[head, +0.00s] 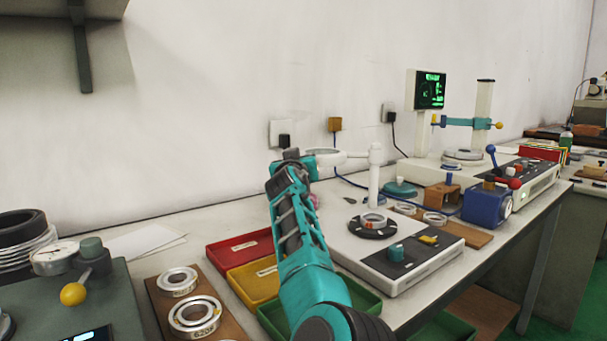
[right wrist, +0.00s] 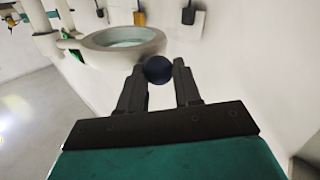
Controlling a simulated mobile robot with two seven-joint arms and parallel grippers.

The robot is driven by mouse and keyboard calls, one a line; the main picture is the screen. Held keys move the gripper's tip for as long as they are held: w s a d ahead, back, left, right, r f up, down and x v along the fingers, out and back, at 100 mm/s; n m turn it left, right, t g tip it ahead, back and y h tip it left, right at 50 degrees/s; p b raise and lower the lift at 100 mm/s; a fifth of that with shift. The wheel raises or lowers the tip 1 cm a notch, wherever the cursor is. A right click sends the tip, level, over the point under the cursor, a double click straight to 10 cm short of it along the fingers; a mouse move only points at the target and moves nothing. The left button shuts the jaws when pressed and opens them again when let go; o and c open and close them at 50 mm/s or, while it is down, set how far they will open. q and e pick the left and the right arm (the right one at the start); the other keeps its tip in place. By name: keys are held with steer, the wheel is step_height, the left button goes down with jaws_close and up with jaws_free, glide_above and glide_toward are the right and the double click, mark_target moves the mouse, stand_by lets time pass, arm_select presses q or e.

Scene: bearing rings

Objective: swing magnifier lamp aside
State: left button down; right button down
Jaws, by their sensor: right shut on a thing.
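The magnifier lamp has a white round head (head: 325,156) on an arm from a white upright post (head: 375,180), above a white tester unit (head: 352,250). In the right wrist view the lamp's ring-shaped head with its glass (right wrist: 122,37) is just left of my fingers. My right gripper (head: 303,158) is at the left side of the lamp head. In the right wrist view my right gripper (right wrist: 160,75) is shut on a dark round knob (right wrist: 158,69) beside the lamp head. In the head view my gripper hides the knob. My left gripper is not in view.
A bearing ring (head: 372,219) sits on the unit's dark round plate below the lamp. Red (head: 237,250), yellow (head: 252,284) and green (head: 362,300) trays surround my arm. A wooden board (head: 160,298) holds bearings. A blue box (head: 487,203) stands right. The wall is behind.

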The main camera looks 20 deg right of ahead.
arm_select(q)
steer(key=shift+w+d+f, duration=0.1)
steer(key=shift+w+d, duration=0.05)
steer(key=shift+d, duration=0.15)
arm_select(e)
steer(key=shift+w+a+r, duration=0.15)
steer(key=shift+a+r, duration=0.15)
steer(key=shift+a, duration=0.4)
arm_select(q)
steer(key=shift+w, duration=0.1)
arm_select(e)
steer(key=c, duration=1.2)
jaws_free()
steer(key=shift+w+a, duration=0.1)
steer(key=o, duration=0.4)
steer(key=shift+w+f, duration=0.25)
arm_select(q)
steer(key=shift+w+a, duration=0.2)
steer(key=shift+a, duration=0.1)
arm_select(e)
steer(key=shift+s+f, duration=0.1)
steer(key=shift+f, duration=0.1)
